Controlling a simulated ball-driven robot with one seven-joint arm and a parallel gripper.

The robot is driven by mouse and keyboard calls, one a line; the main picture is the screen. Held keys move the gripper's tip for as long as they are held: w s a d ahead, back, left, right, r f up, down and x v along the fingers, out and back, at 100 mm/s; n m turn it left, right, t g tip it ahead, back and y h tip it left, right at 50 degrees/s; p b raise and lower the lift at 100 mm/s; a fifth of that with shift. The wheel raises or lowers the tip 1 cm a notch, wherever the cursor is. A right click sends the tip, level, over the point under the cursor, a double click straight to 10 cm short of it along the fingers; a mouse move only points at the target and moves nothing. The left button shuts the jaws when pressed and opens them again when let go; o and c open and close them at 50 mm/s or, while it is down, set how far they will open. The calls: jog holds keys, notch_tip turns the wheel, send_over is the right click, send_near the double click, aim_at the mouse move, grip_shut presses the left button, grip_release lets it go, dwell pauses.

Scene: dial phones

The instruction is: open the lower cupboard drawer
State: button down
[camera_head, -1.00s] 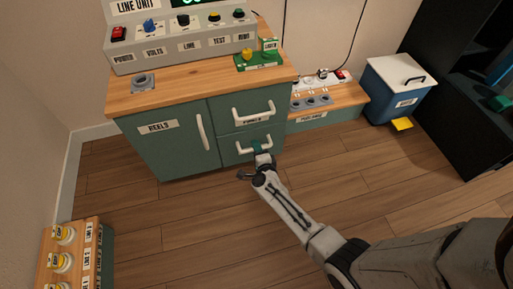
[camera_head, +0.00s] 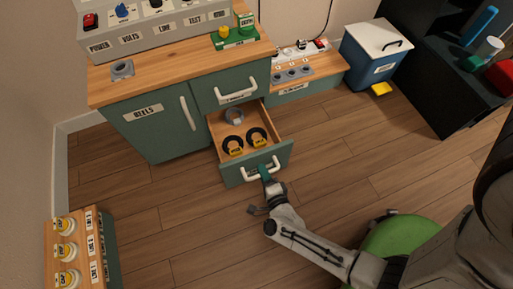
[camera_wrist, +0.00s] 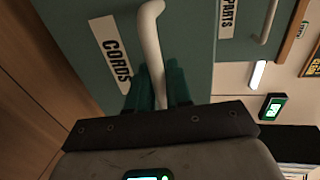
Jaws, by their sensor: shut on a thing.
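The lower cupboard drawer (camera_head: 216,125) is pulled out of the green cupboard and its inside shows in the head view. My gripper (camera_head: 266,174) is at the right part of this handle. In the wrist view my gripper (camera_wrist: 158,92) has its green fingers on both sides of the white handle (camera_wrist: 150,45), beside a "CORDS" label (camera_wrist: 111,50). The fingers are shut on the handle.
The upper drawer (camera_head: 232,88) and the "REELS" door (camera_head: 155,125) are shut. A low shelf unit (camera_head: 300,80) and a blue bin with a white lid (camera_head: 370,55) stand to the right. A rack with yellow-white caps (camera_head: 66,250) is at the lower left. Floor in front is clear.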

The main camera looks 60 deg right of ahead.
jog(key=shift+f+v, duration=0.2)
jog(key=shift+v, duration=0.9)
jog(key=shift+f+v, duration=0.25)
jog(key=shift+v, duration=0.85)
jog(key=shift+a, duration=0.1)
jog(key=c, duration=1.2)
grip_release()
jog(key=shift+o, duration=0.2)
jog(key=p+v, duration=0.2)
jog(key=v, duration=0.8)
jog(key=shift+s+a, duration=0.2)
jog(key=shift+s, duration=0.15)
jog(key=shift+w+r, duration=0.1)
